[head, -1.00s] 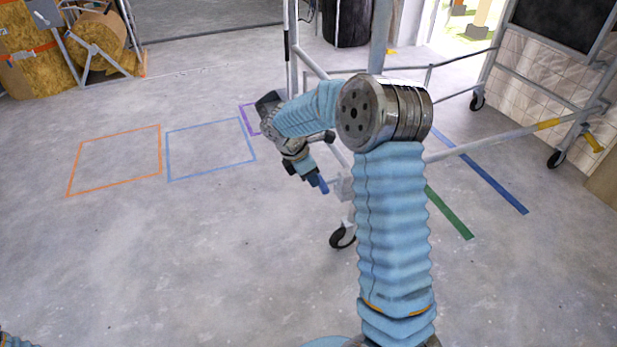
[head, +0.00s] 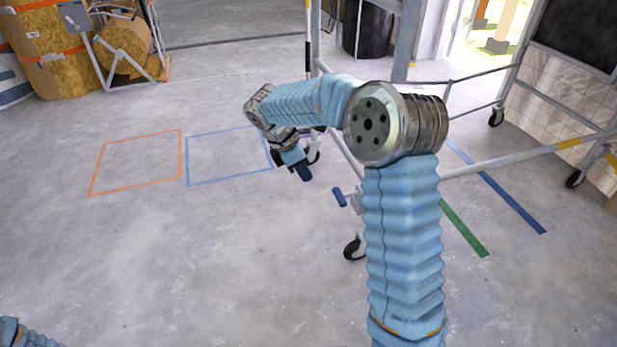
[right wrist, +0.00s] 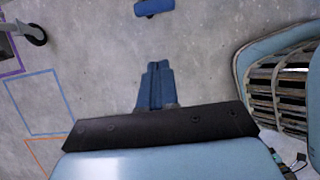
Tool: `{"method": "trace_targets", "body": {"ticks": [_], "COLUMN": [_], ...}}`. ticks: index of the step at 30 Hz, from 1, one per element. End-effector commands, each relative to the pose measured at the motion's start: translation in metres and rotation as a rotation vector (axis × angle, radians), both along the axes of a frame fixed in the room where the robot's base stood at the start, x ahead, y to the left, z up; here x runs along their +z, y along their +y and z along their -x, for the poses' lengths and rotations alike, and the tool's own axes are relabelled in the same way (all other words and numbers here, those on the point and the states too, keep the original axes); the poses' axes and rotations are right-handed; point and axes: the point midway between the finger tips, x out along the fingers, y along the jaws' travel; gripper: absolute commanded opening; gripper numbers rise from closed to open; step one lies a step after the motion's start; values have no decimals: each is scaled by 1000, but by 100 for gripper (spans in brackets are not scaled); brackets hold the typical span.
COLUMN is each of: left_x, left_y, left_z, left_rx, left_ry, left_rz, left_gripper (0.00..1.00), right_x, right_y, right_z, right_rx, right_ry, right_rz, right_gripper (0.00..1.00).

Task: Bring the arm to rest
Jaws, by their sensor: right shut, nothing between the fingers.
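My right arm (head: 405,240) rises from the bottom right in light-blue sleeving, bends at a metal elbow joint, and reaches left over the floor. My right gripper (head: 304,174) hangs at its end, tilted down, clear of the floor marks. In the right wrist view the gripper's blue fingers (right wrist: 155,84) are together with nothing between them. The handle also shows at the top of the right wrist view (right wrist: 154,8). My left gripper is out of view; a bit of sleeved arm shows bottom left.
A wheeled metal scaffold (head: 520,155) stands behind and right of the arm, with a caster (head: 354,248) near it. Orange (head: 136,162) and blue (head: 229,156) taped outlines mark the floor at left. The floor at left and front is bare.

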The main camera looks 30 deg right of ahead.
Motion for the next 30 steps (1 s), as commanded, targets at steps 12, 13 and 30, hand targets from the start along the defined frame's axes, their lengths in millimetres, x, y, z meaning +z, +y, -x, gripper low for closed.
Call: {"method": "trace_targets", "body": {"ticks": [12,13,30], "left_x": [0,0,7], "left_y": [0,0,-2], "left_z": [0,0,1], "left_rx": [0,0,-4], "left_ry": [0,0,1], "left_rz": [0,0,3], "left_gripper": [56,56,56], "right_x": [2,1,-220], "right_y": [1,1,150], "right_z": [0,0,81], "right_rx": [0,0,-552], "right_ry": [0,0,-63], "right_rz": [0,0,-484], "right_gripper": [0,0,0]}}
